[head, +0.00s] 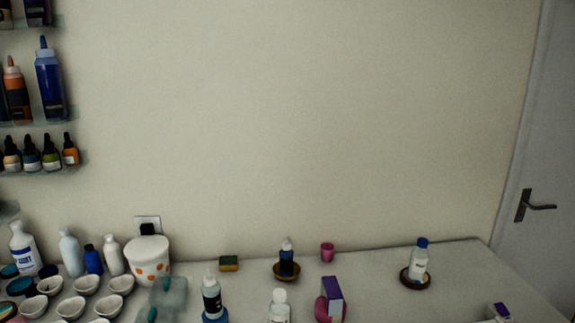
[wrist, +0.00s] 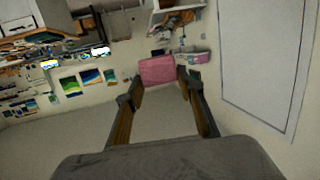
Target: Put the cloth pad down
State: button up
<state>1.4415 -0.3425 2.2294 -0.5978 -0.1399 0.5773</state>
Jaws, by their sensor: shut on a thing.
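The cloth pad (wrist: 157,70) is a pink, roughly square piece in the wrist view. It sits between the fingertips of my gripper (wrist: 158,83), which is shut on it. The pad is held up with wall and room behind it, apart from any surface I can see there. The head view shows neither my gripper nor the pad in it.
Several small bowls crowd the left. The right-centre has bare room.

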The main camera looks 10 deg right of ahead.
jog(key=w+a+n+t+y, duration=0.25)
jog(key=w+a, duration=0.35)
jog(key=w, duration=0.4)
jog(key=w+a+n+t+y, duration=0.1)
jog(key=w+a+n+t, duration=0.3)
jog(key=w, duration=0.5)
jog(key=w+a+n+t+y, duration=0.1)
jog(key=w+a+t+y, duration=0.15)
jog(key=w+a, duration=0.6)
jog(key=w+a+n+t+y, duration=0.1)
jog(key=w+a+n+y, duration=0.1)
jog(key=a, duration=0.8)
jog(key=w+a+n+t+y, duration=0.1)
jog(key=w+a+n+y, duration=0.2)
jog(key=w+a, duration=0.3)
jog(key=w+a+n+t+y, duration=0.1)
jog(key=w+a+n+y, duration=0.2)
jog(key=a, duration=1.1)
jog(key=shift+w+a+t+y, duration=0.25)
jog(key=shift+w+y, duration=0.2)
jog(key=shift+y, duration=0.25)
jog(key=shift+d, duration=0.15)
